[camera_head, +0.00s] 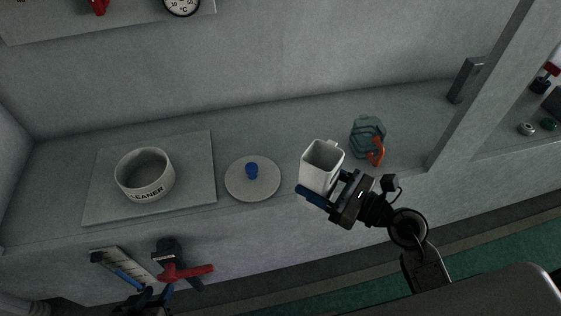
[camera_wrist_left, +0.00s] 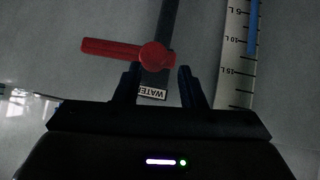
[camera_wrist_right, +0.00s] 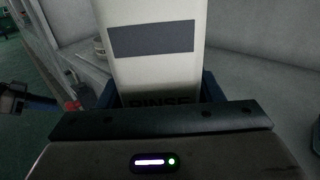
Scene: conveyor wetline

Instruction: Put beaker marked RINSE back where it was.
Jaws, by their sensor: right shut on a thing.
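The white beaker (camera_head: 321,164) is held above the front edge of the grey counter (camera_head: 290,135), open top up and slightly tilted. Its RINSE marking (camera_wrist_right: 160,103) shows in the right wrist view, partly hidden by my gripper, below a grey band. My right gripper (camera_head: 329,188) is shut on the beaker, with a finger on each side. My left gripper (camera_head: 152,296) is low at the counter front. In the left wrist view its fingers (camera_wrist_left: 158,85) are apart, close to a red-handled valve (camera_wrist_left: 125,51) labelled WATER, with no held thing visible between them.
A round bowl marked CLEANER (camera_head: 128,181) stands on a square slab (camera_head: 195,160). A round grey disc (camera_head: 265,187) with a blue knob lies right of it. A teal item (camera_head: 367,131) with an orange part stands right of the beaker, near a pillar (camera_head: 478,90).

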